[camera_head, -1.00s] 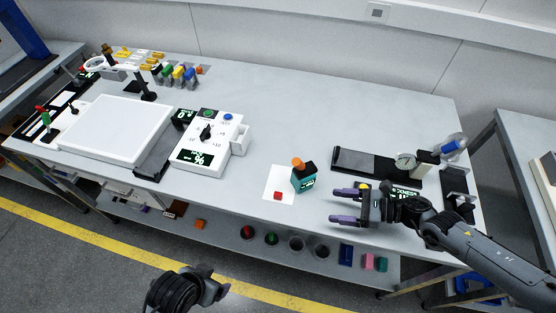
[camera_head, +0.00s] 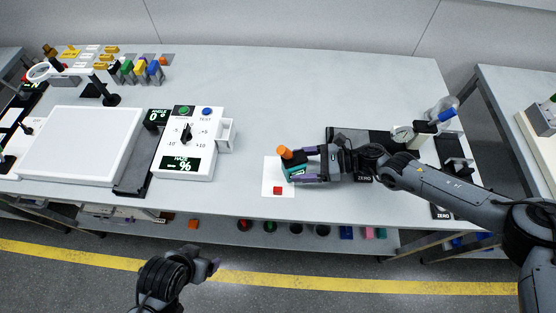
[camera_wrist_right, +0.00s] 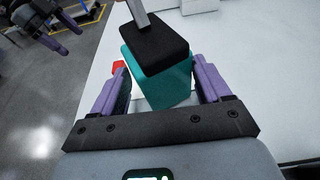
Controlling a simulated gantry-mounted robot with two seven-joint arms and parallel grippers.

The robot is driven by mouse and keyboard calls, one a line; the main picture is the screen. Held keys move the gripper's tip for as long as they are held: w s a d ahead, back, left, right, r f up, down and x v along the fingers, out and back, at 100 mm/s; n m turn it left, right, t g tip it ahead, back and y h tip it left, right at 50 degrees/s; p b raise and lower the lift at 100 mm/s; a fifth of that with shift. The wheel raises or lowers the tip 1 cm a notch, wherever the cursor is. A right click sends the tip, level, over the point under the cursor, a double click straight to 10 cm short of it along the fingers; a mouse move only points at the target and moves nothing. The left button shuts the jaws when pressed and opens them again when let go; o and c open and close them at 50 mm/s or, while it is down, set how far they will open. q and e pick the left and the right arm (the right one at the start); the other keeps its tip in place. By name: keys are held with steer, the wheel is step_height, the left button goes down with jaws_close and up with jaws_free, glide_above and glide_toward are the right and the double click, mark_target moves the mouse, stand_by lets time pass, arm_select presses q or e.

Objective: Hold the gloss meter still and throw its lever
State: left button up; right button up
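The gloss meter (camera_head: 295,170) is a small teal block with a black top, standing on a white sheet by the table's front edge. Its lever has an orange tip (camera_head: 285,152) and leans left in the head view. In the right wrist view the gloss meter (camera_wrist_right: 160,75) stands between my fingers, with the lever's grey stem (camera_wrist_right: 138,14) rising from its top. My right gripper (camera_head: 302,165) is open around the block, with narrow gaps showing at its sides. My left gripper (camera_wrist_right: 62,34) is away from the table, fingers apart and empty.
A red square (camera_head: 278,190) lies on the white sheet (camera_head: 268,178). A white haze meter (camera_head: 190,145) with a dial stands to the left. A dark tray and dial gauge (camera_head: 402,133) sit behind my right arm. The table's middle back is clear.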

mark_target(283, 166)
steer(key=shift+b+x, duration=0.95)
steer(key=shift+x, duration=1.9)
